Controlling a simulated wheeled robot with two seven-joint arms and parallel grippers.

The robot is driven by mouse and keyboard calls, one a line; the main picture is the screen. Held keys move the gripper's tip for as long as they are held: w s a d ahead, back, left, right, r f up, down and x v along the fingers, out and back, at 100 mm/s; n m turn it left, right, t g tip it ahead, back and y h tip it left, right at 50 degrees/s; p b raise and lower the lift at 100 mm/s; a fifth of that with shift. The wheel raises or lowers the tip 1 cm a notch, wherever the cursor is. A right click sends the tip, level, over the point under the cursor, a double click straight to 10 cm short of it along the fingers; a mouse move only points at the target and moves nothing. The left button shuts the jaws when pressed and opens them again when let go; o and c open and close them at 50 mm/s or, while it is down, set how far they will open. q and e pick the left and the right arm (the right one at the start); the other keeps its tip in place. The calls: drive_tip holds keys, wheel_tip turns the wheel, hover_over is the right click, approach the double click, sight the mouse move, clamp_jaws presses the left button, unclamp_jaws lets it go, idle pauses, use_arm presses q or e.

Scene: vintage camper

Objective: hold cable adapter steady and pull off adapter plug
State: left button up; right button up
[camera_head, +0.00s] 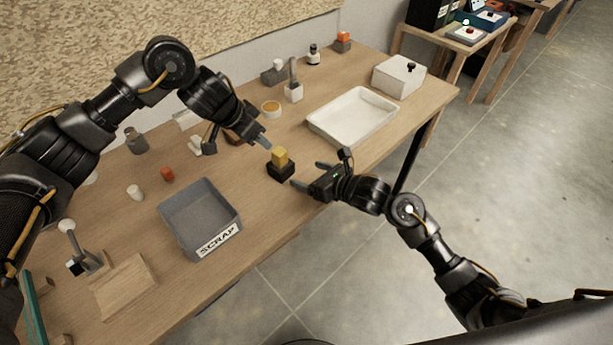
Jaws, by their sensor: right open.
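The cable adapter looks like a black block (281,172) on the table, with a yellow block (280,156), likely the adapter plug, seated on top of it. My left gripper (262,141) is just behind and left of the yellow block, its fingers pointing down toward it. The fingers overlap in this view, so its opening is unclear. My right gripper (309,176) is open and empty on the near right side of the black block, fingers pointing toward it. Neither gripper visibly touches the blocks.
A grey SCRAP bin (190,237) stands to the left. A white tray (312,121) and a white box (399,80) are at the right. Several small items, including an orange dish (271,108), stand behind. A wooden block (124,287) lies front left. The table's front edge is close to the adapter.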

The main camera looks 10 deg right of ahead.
sight(281, 168)
drive_tip(key=shift+s+a+n, duration=0.35)
drive_tip(key=shift+a+n, duration=0.35)
drive_tip(key=shift+a, duration=0.1)
drive_tip(key=x, duration=1.1)
drive_tip(key=shift+s, duration=0.1)
